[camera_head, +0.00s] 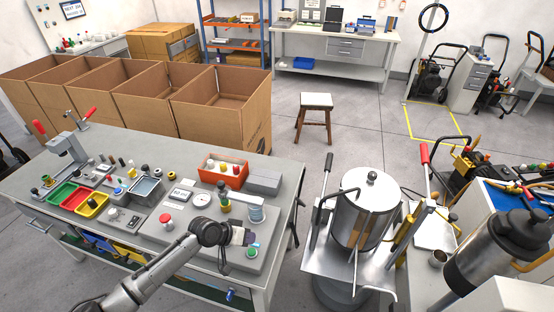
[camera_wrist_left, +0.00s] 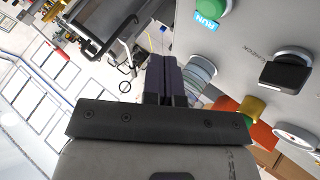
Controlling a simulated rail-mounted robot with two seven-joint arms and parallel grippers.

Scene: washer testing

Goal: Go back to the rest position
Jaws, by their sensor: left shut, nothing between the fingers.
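My left arm comes in from the lower left in the head view, and my left gripper (camera_head: 243,236) is over the right end of the grey control panel (camera_head: 190,238) on the workbench. In the left wrist view my left gripper (camera_wrist_left: 166,72) has its dark fingers together, with nothing between them. A green button (camera_head: 252,252) is just below the gripper in the head view. It also shows in the left wrist view (camera_wrist_left: 212,8) beside a blue RUN label. The fingers look apart from the button. My right gripper is in neither view.
Near the arm are a red button (camera_head: 165,219), a round dial (camera_head: 202,199), a striped cylinder (camera_head: 256,211) and a red bin (camera_head: 222,174). A metal drum machine (camera_head: 362,208) stands right of the bench. Open cardboard boxes (camera_head: 216,100) stand behind it. Floor around the stool (camera_head: 316,101) is clear.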

